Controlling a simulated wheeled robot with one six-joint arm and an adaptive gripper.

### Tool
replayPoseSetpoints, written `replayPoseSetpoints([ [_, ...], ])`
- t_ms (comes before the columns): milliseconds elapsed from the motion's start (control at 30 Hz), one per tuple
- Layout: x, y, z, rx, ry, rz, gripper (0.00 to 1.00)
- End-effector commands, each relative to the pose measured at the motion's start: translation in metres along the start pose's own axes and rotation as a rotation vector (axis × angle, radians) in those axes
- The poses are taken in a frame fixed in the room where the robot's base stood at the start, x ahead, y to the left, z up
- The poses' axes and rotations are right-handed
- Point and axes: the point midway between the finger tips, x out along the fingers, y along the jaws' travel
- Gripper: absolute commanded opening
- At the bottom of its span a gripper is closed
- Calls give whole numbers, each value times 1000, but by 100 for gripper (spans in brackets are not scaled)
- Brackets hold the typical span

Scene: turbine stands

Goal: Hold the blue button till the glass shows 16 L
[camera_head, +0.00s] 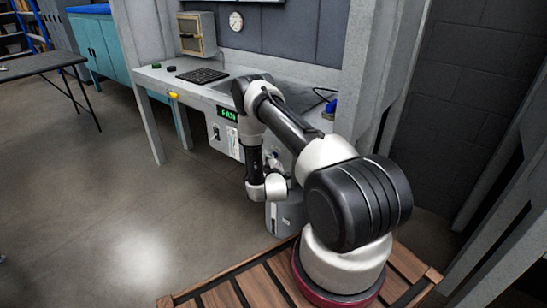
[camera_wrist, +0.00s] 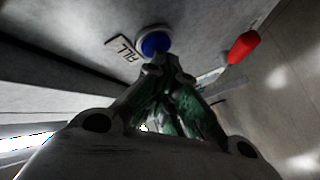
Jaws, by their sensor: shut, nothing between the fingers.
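The blue button (camera_wrist: 155,43) sits in a pale round collar on a grey panel in the wrist view, beside a plate that reads FILL (camera_wrist: 123,48). My gripper (camera_wrist: 170,64) is shut and empty, with its fingertips right at the button's lower edge. They cover part of it, and I cannot tell whether they touch or press it. In the head view my arm reaches down to the front of the grey bench and hides most of the gripper. I cannot make out the glass or any litre reading in either view.
A red knob or handle (camera_wrist: 243,47) sticks out right of the button. A grey canister-like body (camera_head: 284,220) stands below.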

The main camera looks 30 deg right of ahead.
Motion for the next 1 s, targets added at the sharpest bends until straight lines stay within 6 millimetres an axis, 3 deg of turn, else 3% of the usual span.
replayPoseSetpoints([
  [767,-14,-11,-10,0,0,-1,0],
  [1000,-30,-22,-22,0,1,-1,0],
])
